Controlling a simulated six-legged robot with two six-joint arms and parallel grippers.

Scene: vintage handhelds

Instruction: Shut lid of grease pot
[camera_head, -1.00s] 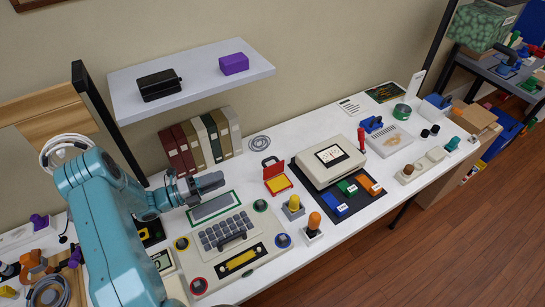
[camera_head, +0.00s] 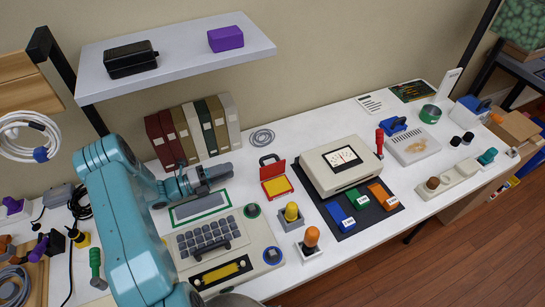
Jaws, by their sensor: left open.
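A small red box (camera_head: 265,172) with a bright yellow inside (camera_head: 277,186) stands on the white table, and I take it for the grease pot. Its red lid (camera_head: 269,160) stands up, tilted open at the back, with a dark handle on it. My left gripper (camera_head: 222,177) is open and empty to the left of the pot. My right gripper is not in view.
A keyboard unit (camera_head: 250,240) lies in front of the left gripper. A beige meter box (camera_head: 318,180) stands right of the pot. Upright books (camera_head: 180,130) stand behind the gripper, below a white shelf (camera_head: 190,60). A coiled cable (camera_head: 262,138) lies behind the pot.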

